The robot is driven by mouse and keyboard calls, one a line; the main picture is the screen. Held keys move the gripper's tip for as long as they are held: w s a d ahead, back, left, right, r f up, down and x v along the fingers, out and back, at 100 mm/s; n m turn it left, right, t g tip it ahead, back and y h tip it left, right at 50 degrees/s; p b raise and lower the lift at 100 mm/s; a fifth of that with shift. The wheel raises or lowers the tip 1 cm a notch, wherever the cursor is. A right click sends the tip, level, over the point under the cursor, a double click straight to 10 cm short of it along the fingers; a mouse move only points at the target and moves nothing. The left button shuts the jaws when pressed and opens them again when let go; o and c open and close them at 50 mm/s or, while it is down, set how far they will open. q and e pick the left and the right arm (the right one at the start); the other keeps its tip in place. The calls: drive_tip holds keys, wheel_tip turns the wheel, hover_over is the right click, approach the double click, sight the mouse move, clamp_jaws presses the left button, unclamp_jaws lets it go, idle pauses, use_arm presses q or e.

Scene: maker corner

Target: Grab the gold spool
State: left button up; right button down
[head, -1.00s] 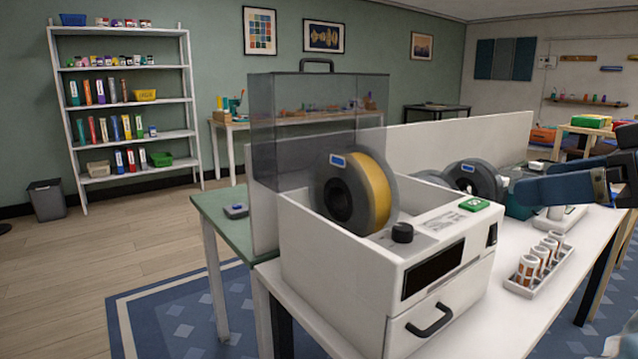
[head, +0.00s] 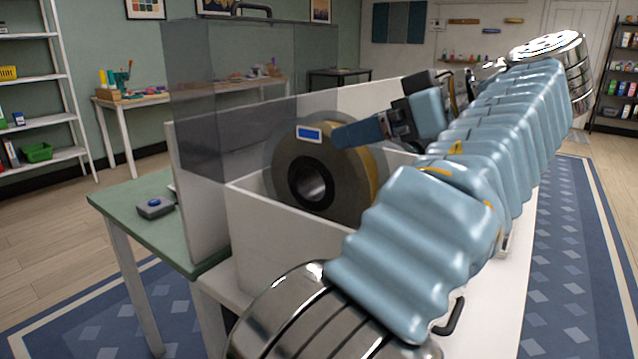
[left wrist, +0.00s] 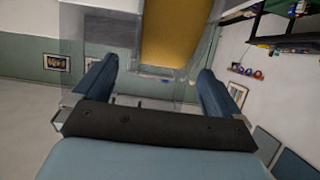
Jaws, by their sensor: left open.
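The gold spool (head: 335,178) has grey flanges, a blue label and gold filament. It stands upright in the open white box (head: 275,217), under a raised see-through cover (head: 205,95). My left gripper (head: 358,132) is at the spool's upper right, one blue finger overlapping the flange edge in the head view; I cannot tell if it touches. In the left wrist view the gold winding (left wrist: 175,35) lies ahead, between the lines of the two spread fingers (left wrist: 155,80). The jaws are open and hold nothing. My right gripper is not in view.
A green table (head: 130,205) with a small grey device (head: 155,207) stands left of the box. A white panel (head: 375,100) runs behind the box. The white table beneath is mostly hidden by my arm. The floor at the left is clear.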

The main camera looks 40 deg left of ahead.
sight(300, 152)
use_arm(q)
drive_tip(key=x, duration=0.6)
drive_tip(key=shift+s, duration=0.2)
drive_tip(key=shift+c, duration=0.2)
clamp_jaws()
